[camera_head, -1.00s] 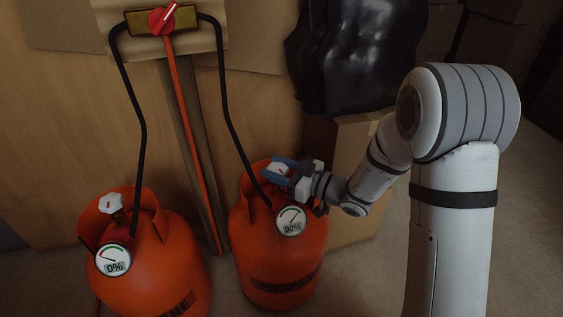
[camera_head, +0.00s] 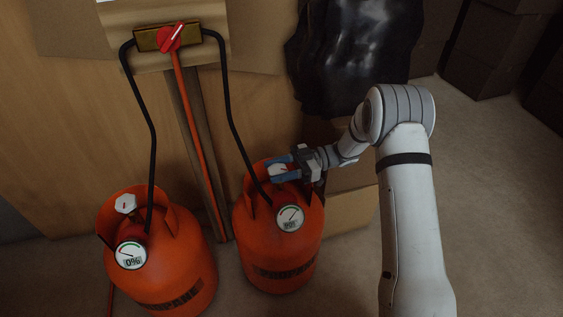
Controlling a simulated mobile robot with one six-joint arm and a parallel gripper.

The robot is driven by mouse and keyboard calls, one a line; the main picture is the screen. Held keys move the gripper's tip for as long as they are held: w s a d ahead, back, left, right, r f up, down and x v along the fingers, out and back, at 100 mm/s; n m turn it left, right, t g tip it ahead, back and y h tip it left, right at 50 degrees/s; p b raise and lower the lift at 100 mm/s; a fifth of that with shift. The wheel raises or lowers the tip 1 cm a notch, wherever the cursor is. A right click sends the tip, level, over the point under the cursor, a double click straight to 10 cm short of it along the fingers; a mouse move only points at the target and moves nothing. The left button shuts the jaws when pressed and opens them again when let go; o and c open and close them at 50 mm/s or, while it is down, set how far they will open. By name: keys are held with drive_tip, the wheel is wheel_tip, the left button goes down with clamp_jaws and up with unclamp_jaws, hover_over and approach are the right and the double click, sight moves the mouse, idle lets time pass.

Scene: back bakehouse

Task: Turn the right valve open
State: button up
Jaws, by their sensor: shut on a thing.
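The right orange gas bottle (camera_head: 272,245) stands upright on the floor. Its valve is a white knob (camera_head: 277,170) on top, inside the collar. My gripper (camera_head: 280,172), with blue fingers, reaches in from the right and is shut on this knob. The fingers partly hide it. A round gauge (camera_head: 290,218) hangs at the front of this bottle; its number is too small to read surely now. The left orange bottle (camera_head: 175,255) has a white knob (camera_head: 126,204) that nothing touches, and its gauge (camera_head: 131,255) reads 0%.
A red changeover knob (camera_head: 169,38) sits on a brass block on the wall board. Black hoses (camera_head: 229,110) run down from it to both bottles, and an orange pipe runs between them. A cardboard box (camera_head: 350,212) and a black bag (camera_head: 358,55) stand behind my arm. Floor at the right is clear.

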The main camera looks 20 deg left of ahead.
sight(277, 168)
drive_tip(key=shift+w+r+n+g+h, duration=0.1)
drive_tip(key=shift+w+n+g+h, duration=0.1)
drive_tip(key=shift+n+g+h, duration=0.4)
drive_tip(key=o, duration=1)
drive_tip(key=shift+s, duration=0.1)
drive_tip(key=shift+c, duration=0.2)
wheel_tip(277, 168, up, 10)
drive_tip(key=p, duration=0.4)
drive_tip(key=shift+a, duration=0.1)
